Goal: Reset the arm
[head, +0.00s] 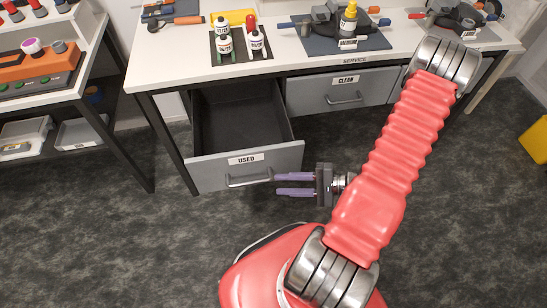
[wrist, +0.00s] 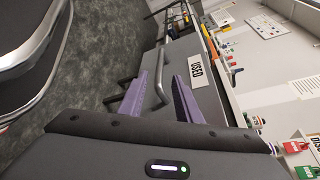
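My gripper (head: 277,184) is in front of the open drawer labelled USED (head: 215,165). Its two purple fingers are parallel with a gap between them, open and holding nothing. In the head view the fingertips are near the right end of the USED drawer's bar handle (head: 248,181). In the wrist view the handle (wrist: 158,82) shows in line with the gap between the fingers (wrist: 166,75); I cannot tell whether they touch it. The drawer is pulled well out and its visible inside is empty. My red arm reaches across the right of the head view.
The CLEAN drawer (head: 342,95) is shut under the white bench top (head: 285,69). A dark mat with several small bottles (head: 225,46) and a blue mat (head: 320,46) lie on the bench. A shelf unit (head: 100,93) stands at left. The floor (head: 130,245) in front is clear.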

